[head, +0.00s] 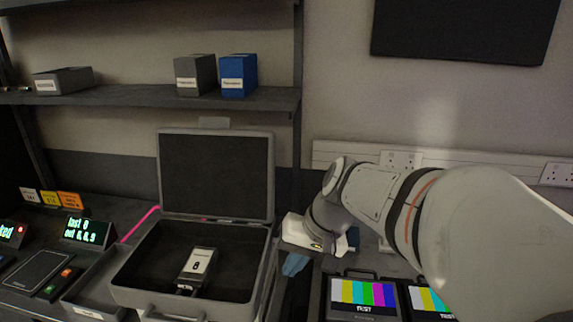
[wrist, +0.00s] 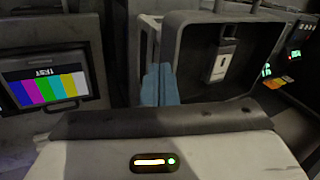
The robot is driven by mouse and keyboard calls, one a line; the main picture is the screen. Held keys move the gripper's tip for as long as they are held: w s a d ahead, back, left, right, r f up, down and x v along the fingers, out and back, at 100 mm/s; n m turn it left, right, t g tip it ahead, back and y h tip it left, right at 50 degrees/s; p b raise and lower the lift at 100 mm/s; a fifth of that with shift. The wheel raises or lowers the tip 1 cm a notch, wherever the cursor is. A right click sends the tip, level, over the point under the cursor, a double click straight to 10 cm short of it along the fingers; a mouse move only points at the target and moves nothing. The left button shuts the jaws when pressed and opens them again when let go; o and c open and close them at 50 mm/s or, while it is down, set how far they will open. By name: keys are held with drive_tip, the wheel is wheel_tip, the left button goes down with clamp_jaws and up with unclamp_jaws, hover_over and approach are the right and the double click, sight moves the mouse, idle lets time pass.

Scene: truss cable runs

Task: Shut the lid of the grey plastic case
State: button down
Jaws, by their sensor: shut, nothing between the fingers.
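The grey plastic case (head: 188,303) stands open on the bench in the head view. Its lid (head: 215,175) is raised nearly upright at the back, showing a dark lining. A small light-coloured device (head: 197,268) lies inside the case. The wrist view also shows part of the case (wrist: 183,75) and the device (wrist: 221,62). My gripper (head: 294,264) is just right of the case, pointing down, with its blue fingers shut and empty. The fingers also show in the wrist view (wrist: 160,85), beside the case wall; I cannot tell whether they touch it.
Test-pattern monitors (head: 361,295) stand right of my gripper. A shallow grey tray (head: 92,290) sits against the case's left side, with a small lit display (head: 84,232) beyond. A shelf (head: 150,96) with boxes hangs above the lid.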

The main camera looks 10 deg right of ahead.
drive_tip(key=w+r+m+t+y, duration=0.15)
drive_tip(key=w+y, duration=0.25)
drive_tip(key=w, duration=0.5)
drive_tip(key=m+t+y+b, duration=0.2)
drive_tip(key=m+t+y, duration=0.3)
drive_tip(key=t, duration=0.3)
approach(274, 162)
drive_tip(key=w+d+f, duration=0.2)
drive_tip(key=w+d, duration=0.5)
drive_tip(key=shift+w+a+f+b, duration=0.1)
drive_tip(key=shift+w+a+b, duration=0.45)
drive_tip(key=shift+a, duration=1.7)
drive_tip(key=shift+w+a+b, duration=0.1)
drive_tip(key=shift+w+a, duration=0.85)
drive_tip(key=shift+a, duration=1.35)
drive_tip(key=shift+w+a+f+b, duration=0.2)
drive_tip(key=shift+w+a, duration=0.5)
drive_tip(key=shift+a, duration=1.55)
drive_tip(key=shift+r, duration=0.15)
drive_tip(key=shift+s+n, duration=0.1)
drive_tip(key=shift+n, duration=0.15)
